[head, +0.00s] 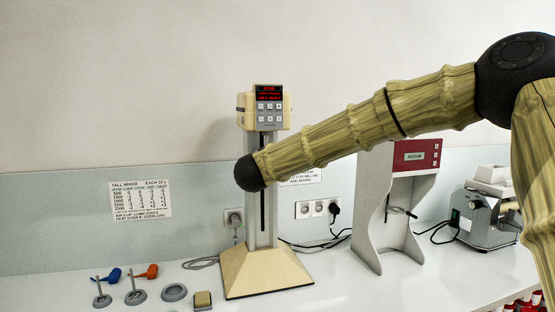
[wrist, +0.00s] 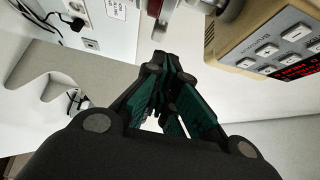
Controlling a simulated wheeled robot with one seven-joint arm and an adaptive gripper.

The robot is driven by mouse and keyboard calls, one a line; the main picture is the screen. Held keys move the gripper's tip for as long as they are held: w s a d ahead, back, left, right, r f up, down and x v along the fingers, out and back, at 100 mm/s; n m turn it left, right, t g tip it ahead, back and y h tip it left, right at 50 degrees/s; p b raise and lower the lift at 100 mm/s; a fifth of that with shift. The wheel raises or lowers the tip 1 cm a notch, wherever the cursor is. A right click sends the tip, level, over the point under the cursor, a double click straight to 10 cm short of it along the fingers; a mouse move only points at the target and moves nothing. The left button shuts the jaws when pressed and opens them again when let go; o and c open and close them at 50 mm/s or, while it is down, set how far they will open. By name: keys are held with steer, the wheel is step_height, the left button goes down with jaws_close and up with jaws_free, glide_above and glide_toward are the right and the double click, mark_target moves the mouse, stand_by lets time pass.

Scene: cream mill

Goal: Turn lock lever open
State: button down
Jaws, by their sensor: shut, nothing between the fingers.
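The tall mixer has a cream control box (head: 264,107) with a red-lit display and grey buttons, on a grey column above a cream base (head: 265,270). The control box also shows upside down at the right of the wrist view (wrist: 262,45). At that view's top edge is a grey part with a dark red piece (wrist: 155,7), cut off by the frame; I cannot tell for sure whether it is the lock lever. My gripper (wrist: 168,65) is shut and empty, its tips a little below this part in the picture, apparently apart from it. My arm hides the gripper in the head view.
A grey stand with a red panel (head: 415,157) and a grey machine (head: 480,215) stand to the right. Blue (head: 113,275) and orange (head: 147,272) handled tools, a grey ring (head: 174,292) and a small tan block (head: 203,300) lie at front left. Sockets and cables line the wall.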

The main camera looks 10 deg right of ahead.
steer(key=a+b+v, duration=0.1)
steer(key=b+v, duration=0.2)
steer(key=v, duration=0.7)
steer(key=shift+w, duration=0.3)
steer(key=shift+d, duration=0.2)
